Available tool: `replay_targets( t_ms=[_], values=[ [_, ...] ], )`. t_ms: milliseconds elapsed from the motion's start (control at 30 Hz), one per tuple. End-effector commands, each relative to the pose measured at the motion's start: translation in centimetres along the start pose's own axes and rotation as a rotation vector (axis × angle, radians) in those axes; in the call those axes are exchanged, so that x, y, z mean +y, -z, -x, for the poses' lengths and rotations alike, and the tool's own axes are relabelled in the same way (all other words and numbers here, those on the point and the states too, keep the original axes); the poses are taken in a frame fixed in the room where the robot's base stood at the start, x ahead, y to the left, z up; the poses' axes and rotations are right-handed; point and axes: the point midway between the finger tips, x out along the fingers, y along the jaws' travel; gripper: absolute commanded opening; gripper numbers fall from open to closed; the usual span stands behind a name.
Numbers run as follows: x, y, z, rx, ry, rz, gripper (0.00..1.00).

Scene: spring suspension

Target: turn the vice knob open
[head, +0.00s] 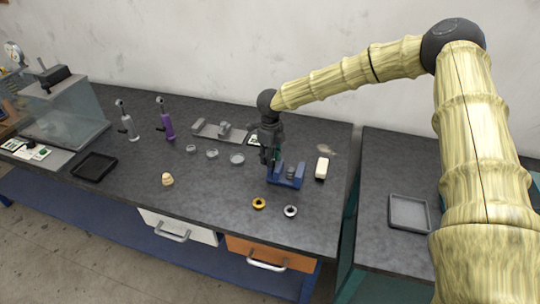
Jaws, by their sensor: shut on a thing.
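The blue vice (288,181) stands on the dark grey table near its right end. A grey cylindrical part shows between its sides. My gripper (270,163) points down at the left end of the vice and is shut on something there. The vice knob itself is hidden by my gripper or too small to make out, but the hold is at the knob's end of the vice.
A yellow ring (259,203) and a silver ring (290,211) lie in front of the vice. Several clear dishes (237,159) lie to the left. A gap separates the right table with a grey tray (409,213).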

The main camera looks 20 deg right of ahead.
Motion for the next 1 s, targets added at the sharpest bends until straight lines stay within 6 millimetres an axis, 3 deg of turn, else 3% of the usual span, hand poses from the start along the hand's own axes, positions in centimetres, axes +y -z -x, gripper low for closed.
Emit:
replay_targets(
  t_ms=[700,733,833,1000],
  values=[
    [-0.24,-0.14,0.19,-0.005,0.004,0.077,0.07],
    [-0.24,-0.15,0.20,-0.005,0.004,0.077,0.33],
    [-0.22,-0.13,0.18,-0.005,0.004,0.076,0.51],
    [-0.14,-0.06,0.13,-0.003,0.002,0.076,0.53]
  ],
)
